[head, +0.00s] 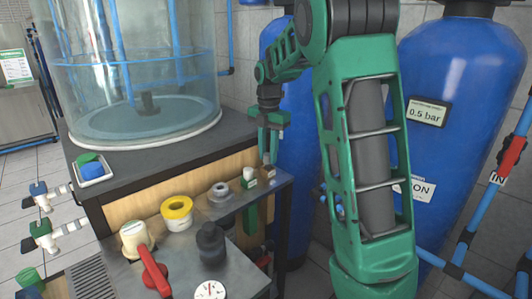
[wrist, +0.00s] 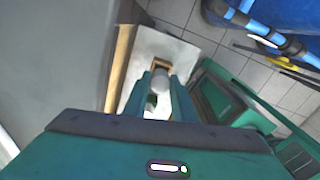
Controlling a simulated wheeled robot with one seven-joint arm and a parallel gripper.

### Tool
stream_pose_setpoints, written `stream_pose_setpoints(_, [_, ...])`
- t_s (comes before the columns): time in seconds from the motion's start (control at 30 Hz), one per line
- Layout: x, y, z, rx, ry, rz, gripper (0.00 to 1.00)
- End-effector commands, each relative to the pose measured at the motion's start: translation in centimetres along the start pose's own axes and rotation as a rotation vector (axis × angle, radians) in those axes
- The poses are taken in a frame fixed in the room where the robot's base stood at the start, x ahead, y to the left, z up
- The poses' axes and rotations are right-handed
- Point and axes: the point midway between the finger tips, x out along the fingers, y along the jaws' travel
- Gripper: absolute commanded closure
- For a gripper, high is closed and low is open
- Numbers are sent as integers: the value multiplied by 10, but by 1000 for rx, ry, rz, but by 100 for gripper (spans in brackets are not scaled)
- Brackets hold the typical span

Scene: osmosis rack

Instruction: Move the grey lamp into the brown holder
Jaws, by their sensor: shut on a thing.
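My gripper (head: 267,150) points down over the right end of the small metal shelf, its green fingers shut on the grey lamp (head: 267,158). In the wrist view the lamp's rounded pale grey top (wrist: 160,80) shows between the fingertips (wrist: 160,88). The brown holder (head: 267,172), a small block, is on the shelf directly below the lamp. It also shows just beyond the lamp in the wrist view (wrist: 161,64). The lamp's lower end is close to the holder or in its mouth; I cannot tell which.
A white-topped piece (head: 248,173) in another small holder (head: 248,184) is just left. Blue tanks (head: 455,130) stand at right.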

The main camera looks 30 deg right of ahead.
Motion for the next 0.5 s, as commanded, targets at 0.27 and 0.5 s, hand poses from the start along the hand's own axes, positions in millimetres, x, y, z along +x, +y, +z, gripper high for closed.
stream_pose_setpoints(0.27, [7,0,0,0,1,-1,88])
stream_pose_setpoints(0.5, [14,0,0,0,0,-1,88])
